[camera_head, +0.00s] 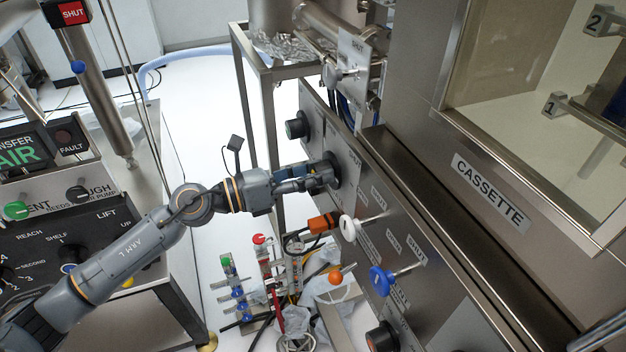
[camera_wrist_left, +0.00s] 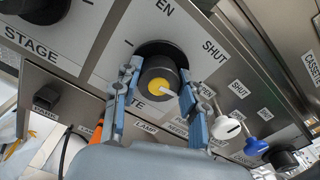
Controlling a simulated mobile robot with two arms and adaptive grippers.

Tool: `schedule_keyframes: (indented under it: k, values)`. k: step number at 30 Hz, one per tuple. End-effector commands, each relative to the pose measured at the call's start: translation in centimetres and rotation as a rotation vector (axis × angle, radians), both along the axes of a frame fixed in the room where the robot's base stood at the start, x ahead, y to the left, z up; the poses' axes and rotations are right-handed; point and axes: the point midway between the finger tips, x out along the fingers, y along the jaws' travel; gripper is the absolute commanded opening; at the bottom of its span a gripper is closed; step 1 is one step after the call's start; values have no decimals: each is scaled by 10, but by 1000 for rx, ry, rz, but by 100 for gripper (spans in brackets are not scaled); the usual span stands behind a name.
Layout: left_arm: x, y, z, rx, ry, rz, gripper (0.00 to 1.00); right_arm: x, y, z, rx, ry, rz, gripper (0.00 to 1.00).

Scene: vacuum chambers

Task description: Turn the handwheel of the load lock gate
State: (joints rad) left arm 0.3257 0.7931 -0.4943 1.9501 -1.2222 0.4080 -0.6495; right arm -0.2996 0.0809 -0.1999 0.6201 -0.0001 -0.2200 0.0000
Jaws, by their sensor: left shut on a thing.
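The handwheel is a round dark knob with a yellow cap and a pale pointer line in the left wrist view (camera_wrist_left: 158,78). It sits on a steel panel (camera_wrist_left: 95,62) between partly covered lettering ending in "EN" and the word "SHUT". The label below it is mostly hidden and ends in "TE". My left gripper (camera_head: 324,172) reaches the panel from the left in the head view. Its blue-grey fingers are shut on the knob, one on each side. In the head view the gripper hides most of the knob. My right gripper is in neither view.
A white handle (camera_head: 348,228), a blue handle (camera_head: 381,281) and an orange plug (camera_head: 322,223) stick out nearer. Bottles and cables crowd the floor below. A control console (camera_head: 60,190) stands at the left.

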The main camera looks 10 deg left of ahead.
Motion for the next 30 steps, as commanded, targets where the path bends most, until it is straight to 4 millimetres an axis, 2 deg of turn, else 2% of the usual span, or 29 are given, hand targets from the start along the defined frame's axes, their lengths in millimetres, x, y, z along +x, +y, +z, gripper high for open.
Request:
schedule_keyframes:
  k: [1, 9, 26, 27, 30]
  values:
    - [0, 0, -4, 18, -23, -1, 10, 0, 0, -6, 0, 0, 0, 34]
    - [-1, 0, -2, 74, -106, -1, 10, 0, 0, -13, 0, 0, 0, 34]
    - [-1, 0, -1, 91, -129, -1, 11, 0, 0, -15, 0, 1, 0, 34]
    - [-1, 0, -1, 90, -130, -1, 48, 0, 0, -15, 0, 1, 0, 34]
    - [-1, 0, -1, 89, -129, -1, 65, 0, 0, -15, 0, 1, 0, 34]
